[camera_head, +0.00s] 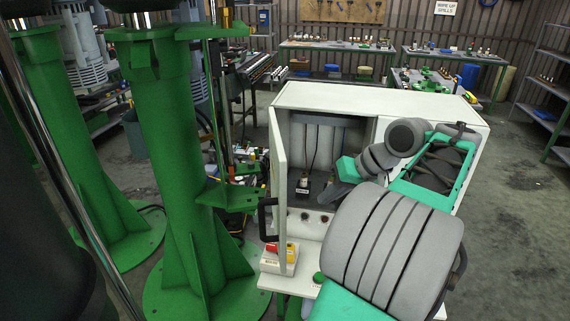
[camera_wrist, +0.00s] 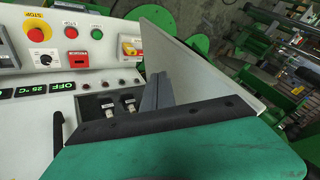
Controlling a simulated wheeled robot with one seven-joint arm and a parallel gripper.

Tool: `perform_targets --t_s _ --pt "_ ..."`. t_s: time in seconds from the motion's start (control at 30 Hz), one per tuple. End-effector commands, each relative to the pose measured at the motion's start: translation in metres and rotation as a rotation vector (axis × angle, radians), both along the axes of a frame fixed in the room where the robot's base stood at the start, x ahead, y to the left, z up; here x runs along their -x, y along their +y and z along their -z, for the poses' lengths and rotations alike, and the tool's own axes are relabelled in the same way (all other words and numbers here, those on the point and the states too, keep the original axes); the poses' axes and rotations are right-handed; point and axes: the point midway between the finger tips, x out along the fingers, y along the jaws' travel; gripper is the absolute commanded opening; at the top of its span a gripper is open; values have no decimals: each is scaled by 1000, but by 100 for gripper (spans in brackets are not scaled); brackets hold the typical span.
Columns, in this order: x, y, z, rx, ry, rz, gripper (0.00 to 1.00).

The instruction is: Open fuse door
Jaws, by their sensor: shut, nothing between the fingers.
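The fuse door (camera_head: 279,160) is a white panel standing open at the left of the white cabinet (camera_head: 360,97), swung out from its front. It also shows edge-on and slanting in the wrist view (camera_wrist: 203,62). My gripper (camera_head: 334,192) is in front of the open compartment, to the right of the door. In the wrist view its grey fingers (camera_wrist: 157,90) are together and empty, close beside the door's inner face. I cannot tell whether they touch it. My arm hides the compartment's right part.
A black handle (camera_head: 265,217) sits at the door's lower left. A green column (camera_head: 170,150) stands left of the cabinet.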

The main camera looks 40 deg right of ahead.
Motion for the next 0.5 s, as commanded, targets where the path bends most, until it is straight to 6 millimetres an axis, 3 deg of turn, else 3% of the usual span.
perform_targets --t_s 0.03,0.13,0.5 --pt "11 -9 -15 -2 -6 11 0" --pt "17 -13 -11 -4 -11 14 0" --pt "-20 -1 45 -4 -11 16 0"
